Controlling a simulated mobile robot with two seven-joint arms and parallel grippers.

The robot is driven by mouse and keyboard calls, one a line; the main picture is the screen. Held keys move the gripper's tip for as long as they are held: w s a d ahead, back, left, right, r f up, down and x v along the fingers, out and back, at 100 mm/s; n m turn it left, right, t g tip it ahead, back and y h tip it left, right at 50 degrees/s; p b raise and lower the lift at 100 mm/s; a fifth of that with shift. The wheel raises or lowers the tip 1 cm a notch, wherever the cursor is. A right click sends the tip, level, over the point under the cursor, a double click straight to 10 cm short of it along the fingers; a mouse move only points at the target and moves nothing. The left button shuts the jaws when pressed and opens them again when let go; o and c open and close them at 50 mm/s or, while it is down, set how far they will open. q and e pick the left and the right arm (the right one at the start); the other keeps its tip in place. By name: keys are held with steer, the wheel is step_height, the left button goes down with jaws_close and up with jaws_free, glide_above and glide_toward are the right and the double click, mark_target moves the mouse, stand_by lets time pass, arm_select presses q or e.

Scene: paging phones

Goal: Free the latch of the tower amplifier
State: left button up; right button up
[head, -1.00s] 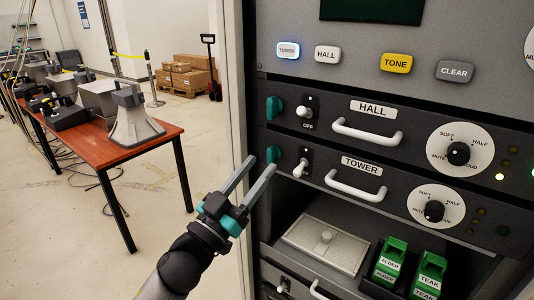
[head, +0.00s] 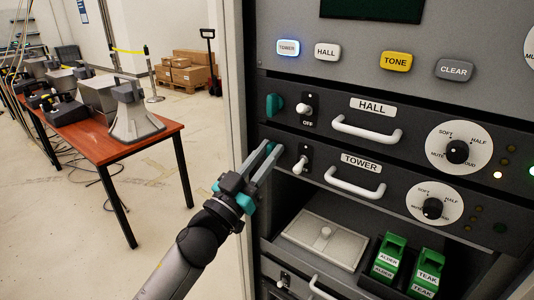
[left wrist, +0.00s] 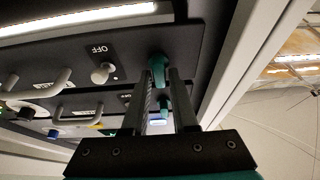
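The tower amplifier (head: 395,205), labelled TOWER, is the dark panel below the hall amplifier in the rack. Its teal latch (left wrist: 158,66) is at the panel's left end, beside a white toggle switch (head: 300,163). In the head view my fingers mostly hide the latch. My left gripper (head: 273,146) reaches up to it from the lower left. In the left wrist view the two fingers stand on both sides of the latch, which fills the narrow gap at their tips, so the gripper looks shut on it. My right gripper is not in view.
The hall amplifier (head: 410,125) with its own teal latch (head: 273,105) is just above. Below is an open bay with a lidded grey tray (head: 325,243) and green blocks labelled ALDER (head: 388,260) and TEAK (head: 427,272). The rack's pale side frame (head: 233,100) stands close to my left arm.

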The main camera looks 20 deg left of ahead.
arm_select(q)
jaws_close()
